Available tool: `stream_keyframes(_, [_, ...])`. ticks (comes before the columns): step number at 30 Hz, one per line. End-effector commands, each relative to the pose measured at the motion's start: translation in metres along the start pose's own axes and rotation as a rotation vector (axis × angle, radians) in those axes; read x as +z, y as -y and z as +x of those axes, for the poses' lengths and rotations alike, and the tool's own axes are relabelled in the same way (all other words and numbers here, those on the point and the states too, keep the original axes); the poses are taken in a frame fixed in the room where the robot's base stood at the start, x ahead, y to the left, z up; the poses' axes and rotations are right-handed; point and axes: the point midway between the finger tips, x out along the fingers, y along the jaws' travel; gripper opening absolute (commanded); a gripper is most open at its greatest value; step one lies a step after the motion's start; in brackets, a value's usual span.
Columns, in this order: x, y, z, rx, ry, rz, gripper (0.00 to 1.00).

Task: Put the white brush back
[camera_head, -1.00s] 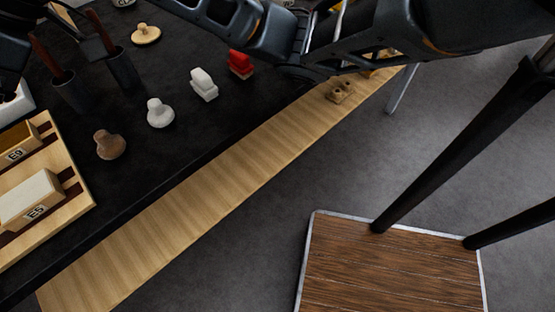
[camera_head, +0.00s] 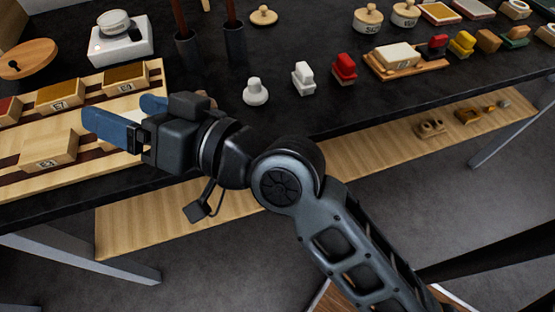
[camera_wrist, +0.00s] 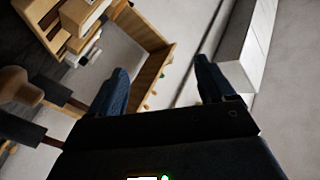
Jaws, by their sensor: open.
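A small white piece with a raised handle, which looks like the white brush (camera_head: 304,78), stands upright on the black table between a round white knob and a red brush (camera_head: 344,69). My gripper (camera_head: 128,117) is over the wooden rack at the left, well left of the white brush and apart from it. Its blue fingers are spread with nothing between them; the wrist view also shows them apart (camera_wrist: 163,85). The white brush cannot be made out in the wrist view.
A wooden tray (camera_head: 424,68) with a pale block is right of the red brush, with several coloured brushes beyond. Near my gripper are a slotted rack with labelled blocks (camera_head: 48,150), dark cups (camera_head: 235,45) and a white scale (camera_head: 121,50). A wooden shelf (camera_head: 370,150) runs below.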

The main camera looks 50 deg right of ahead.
Motion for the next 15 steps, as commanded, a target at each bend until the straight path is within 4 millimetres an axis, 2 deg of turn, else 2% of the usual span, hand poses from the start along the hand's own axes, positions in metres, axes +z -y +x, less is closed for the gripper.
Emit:
stream_keyframes(1, [0.017, -0.007, -0.019, 0.049, 0.007, 0.012, 0.82])
stream_keyframes(6, [0.053, -0.033, -0.083, 0.201, 0.02, -0.023, 0.82])
stream_keyframes(12, [0.079, -0.054, -0.17, 0.329, 0.071, -0.142, 0.82])
stream_keyframes(15, [0.084, -0.061, -0.216, 0.366, 0.11, -0.234, 0.82])
